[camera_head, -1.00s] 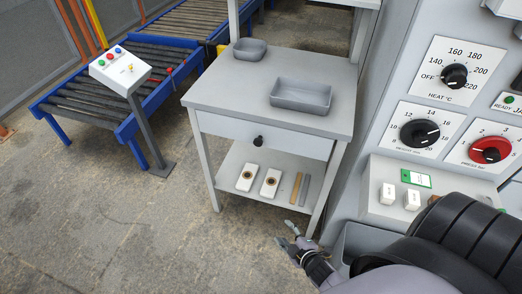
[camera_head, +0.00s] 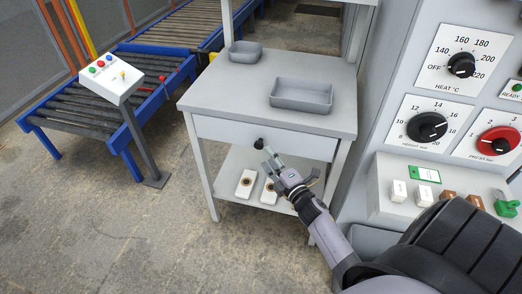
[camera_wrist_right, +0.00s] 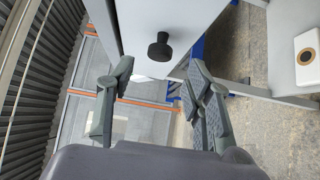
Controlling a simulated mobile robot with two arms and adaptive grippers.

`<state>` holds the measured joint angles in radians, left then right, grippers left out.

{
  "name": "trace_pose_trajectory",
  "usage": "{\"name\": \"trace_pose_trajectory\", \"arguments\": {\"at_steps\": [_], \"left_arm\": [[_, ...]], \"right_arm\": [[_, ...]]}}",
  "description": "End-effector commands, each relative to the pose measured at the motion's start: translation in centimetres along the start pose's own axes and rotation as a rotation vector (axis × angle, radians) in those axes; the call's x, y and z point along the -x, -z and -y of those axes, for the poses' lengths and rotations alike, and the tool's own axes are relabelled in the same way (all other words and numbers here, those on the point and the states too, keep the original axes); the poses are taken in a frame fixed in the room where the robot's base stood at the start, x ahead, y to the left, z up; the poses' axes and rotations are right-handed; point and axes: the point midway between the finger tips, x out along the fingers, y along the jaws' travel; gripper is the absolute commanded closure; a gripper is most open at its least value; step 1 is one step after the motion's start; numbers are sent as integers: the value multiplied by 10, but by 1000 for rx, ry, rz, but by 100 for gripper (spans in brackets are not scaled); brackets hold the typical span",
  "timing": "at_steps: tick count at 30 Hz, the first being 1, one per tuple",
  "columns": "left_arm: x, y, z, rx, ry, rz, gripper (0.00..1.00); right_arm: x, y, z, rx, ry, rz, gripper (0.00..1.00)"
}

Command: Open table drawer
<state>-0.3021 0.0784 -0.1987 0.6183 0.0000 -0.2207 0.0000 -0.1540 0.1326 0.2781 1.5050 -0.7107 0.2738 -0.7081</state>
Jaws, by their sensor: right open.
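The table drawer (camera_head: 296,141) is shut, a light grey front under the tabletop of a grey table (camera_head: 210,98). Its round black knob (camera_head: 258,143) is near the middle of the front. My right gripper (camera_head: 268,160) is just below and in front of the knob in the head view. In the right wrist view the knob (camera_wrist_right: 160,46) shows ahead, between and beyond the fingertips of my open right gripper (camera_wrist_right: 157,75). The jaws are empty, and the knob appears apart from them. My left gripper is not in view.
Two grey trays (camera_head: 301,107) (camera_head: 246,58) stand on the tabletop. White blocks (camera_head: 246,184) lie on the lower shelf. A control machine (camera_head: 392,110) stands close on the right; a blue-framed roller conveyor (camera_head: 70,110) is at the left. Floor in front is clear.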

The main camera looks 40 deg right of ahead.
Motion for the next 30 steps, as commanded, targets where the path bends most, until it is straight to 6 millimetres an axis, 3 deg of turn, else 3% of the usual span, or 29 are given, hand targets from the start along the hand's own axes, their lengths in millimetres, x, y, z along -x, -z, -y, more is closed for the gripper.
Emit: {"name": "trace_pose_trajectory", "arguments": {"at_steps": [6, 12, 22, 30], "left_arm": [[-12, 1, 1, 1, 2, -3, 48], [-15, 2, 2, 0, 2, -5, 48], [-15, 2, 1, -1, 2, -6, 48], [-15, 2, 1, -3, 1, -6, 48]], "right_arm": [[-41, 0, 1, 0, -2, -1, 53], [-59, 0, 1, 0, 0, 0, 53], [-61, 0, 0, -1, 1, 0, 53], [-61, 0, 0, -1, 1, 0, 71]]}}
